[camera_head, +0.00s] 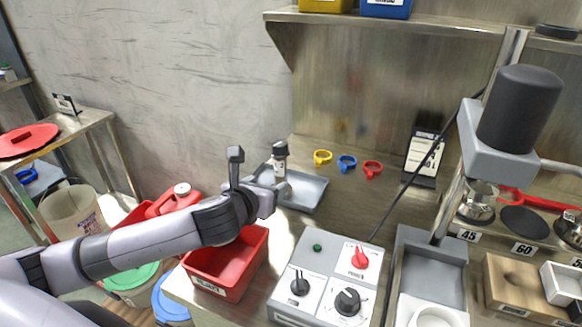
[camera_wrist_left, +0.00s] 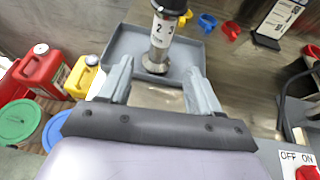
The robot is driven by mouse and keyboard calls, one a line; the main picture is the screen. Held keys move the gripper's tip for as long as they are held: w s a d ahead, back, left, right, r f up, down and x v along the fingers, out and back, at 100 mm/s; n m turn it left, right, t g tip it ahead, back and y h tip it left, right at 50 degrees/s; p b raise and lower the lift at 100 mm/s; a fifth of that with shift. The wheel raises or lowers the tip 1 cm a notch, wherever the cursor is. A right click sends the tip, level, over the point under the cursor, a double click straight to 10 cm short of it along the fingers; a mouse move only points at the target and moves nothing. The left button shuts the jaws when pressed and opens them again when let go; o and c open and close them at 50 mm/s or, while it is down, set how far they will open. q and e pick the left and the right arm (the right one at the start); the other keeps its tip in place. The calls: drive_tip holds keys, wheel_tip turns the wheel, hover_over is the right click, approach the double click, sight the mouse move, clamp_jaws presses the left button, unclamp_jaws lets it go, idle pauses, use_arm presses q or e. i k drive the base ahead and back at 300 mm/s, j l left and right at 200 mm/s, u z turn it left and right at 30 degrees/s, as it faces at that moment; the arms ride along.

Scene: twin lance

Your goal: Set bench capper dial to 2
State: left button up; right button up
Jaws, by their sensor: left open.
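A small upright device (camera_head: 280,160) with a black top, a white numbered band and a metal base stands in a grey tray (camera_head: 312,196). In the left wrist view the device (camera_wrist_left: 161,35) shows a 2 and a 3 on its band. My left gripper (camera_head: 261,174) is open and empty. In the left wrist view its fingers (camera_wrist_left: 159,70) are spread on either side of the device's base, which appears beyond them. A grey control box (camera_head: 325,265) carries a red power knob (camera_head: 360,258), black dials (camera_head: 347,301) and a green button. I cannot tell which dial is the bench capper's.
A red bin (camera_head: 255,262) stands below my left forearm. A column-mounted machine with a black cylinder (camera_head: 519,108) stands at right. A sign (camera_head: 424,155) leans at the back.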

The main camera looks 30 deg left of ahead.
sight(347, 303)
drive_tip(key=k+l, duration=0.1)
drive_tip(key=k, duration=0.4)
drive_tip(key=k+l, duration=0.1)
drive_tip(key=k, duration=0.4)
